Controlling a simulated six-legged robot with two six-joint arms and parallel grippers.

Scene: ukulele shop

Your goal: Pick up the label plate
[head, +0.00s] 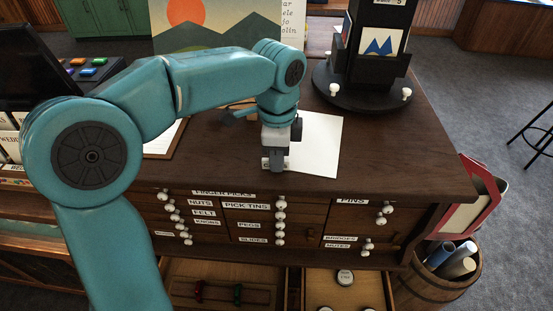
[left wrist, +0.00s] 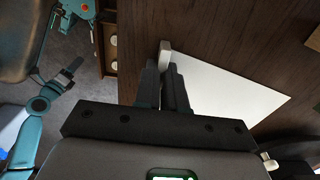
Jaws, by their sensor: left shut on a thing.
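My left gripper (head: 276,160) reaches down to the front part of the dark wooden cabinet top. It is shut on a small pale label plate (head: 265,164), whose dark lettering is mostly hidden by the fingers. In the left wrist view, the two dark fingers (left wrist: 164,72) close together, and the pale end of the plate (left wrist: 165,52) shows just past their tips. I cannot tell whether the plate still touches the wood. My right gripper does not show.
A white sheet (head: 318,147) lies right beside the gripper. A round black display stand (head: 365,95) stands behind it to the right. The cabinet front (head: 310,225) has labelled drawers with white knobs, and lower drawers stand open. A barrel with rolls (head: 450,270) is at the right.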

